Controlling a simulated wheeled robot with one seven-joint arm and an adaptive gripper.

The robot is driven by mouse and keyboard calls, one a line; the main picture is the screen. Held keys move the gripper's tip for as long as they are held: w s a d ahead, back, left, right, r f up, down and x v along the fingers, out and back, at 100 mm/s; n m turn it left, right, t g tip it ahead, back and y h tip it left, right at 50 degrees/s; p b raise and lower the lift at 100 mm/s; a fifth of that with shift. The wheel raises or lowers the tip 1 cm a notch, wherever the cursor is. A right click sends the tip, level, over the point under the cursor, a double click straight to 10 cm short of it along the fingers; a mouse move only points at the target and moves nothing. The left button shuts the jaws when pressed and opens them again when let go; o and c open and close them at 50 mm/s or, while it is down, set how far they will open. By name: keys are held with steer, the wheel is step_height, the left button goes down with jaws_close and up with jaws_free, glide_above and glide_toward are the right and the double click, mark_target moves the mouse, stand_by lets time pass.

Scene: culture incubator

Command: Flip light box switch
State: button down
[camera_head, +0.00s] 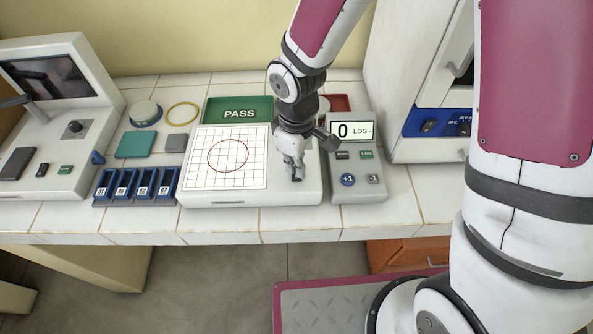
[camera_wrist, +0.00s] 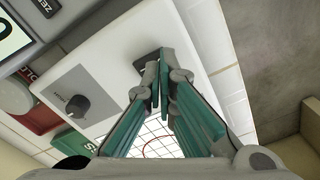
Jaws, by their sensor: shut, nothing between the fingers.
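The light box (camera_head: 312,182) is a white flat case with a gridded panel and a red circle on its left part. In the wrist view its white top (camera_wrist: 122,50) carries a dark knob (camera_wrist: 78,105) on a grey plate. A dark patch that looks like the switch (camera_wrist: 146,68) lies just beyond the fingertips, partly covered by them. In the head view my gripper (camera_head: 296,177) hides this spot. My gripper is shut and empty, low over the right part of the box. I cannot tell whether its tips touch the switch or which way the switch is set.
A counter device (camera_head: 356,188) with a display reading 0 stands close on the right. A green PASS tray (camera_head: 225,110) and a red tray (camera_head: 338,103) lie behind. Blue slots (camera_head: 135,184) stand at left. A white cabinet (camera_head: 420,75) rises at right; the table's front edge is clear.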

steer(key=shift+f+b, duration=0.65)
steer(key=shift+f, duration=0.45)
stand_by(0.6)
steer(key=shift+r, duration=0.1)
steer(key=shift+r+p, duration=2.25)
steer(key=shift+r, duration=1.15)
steer(key=s+d+r+m+t, duration=0.1)
steer(key=d+r+m, duration=0.2)
steer(key=d+r, duration=0.35)
steer(key=s+d+r+m+t, duration=0.1)
steer(key=d+r+m+t, duration=0.15)
steer(key=r, duration=0.75)
steer(key=s+d+r+m+t, duration=0.2)
steer(key=s+d+r+m, duration=0.4)
steer(key=s+r, duration=0.4)
steer(key=s+d, duration=0.1)
steer(key=s, duration=0.2)
steer(key=shift+r, duration=0.4)
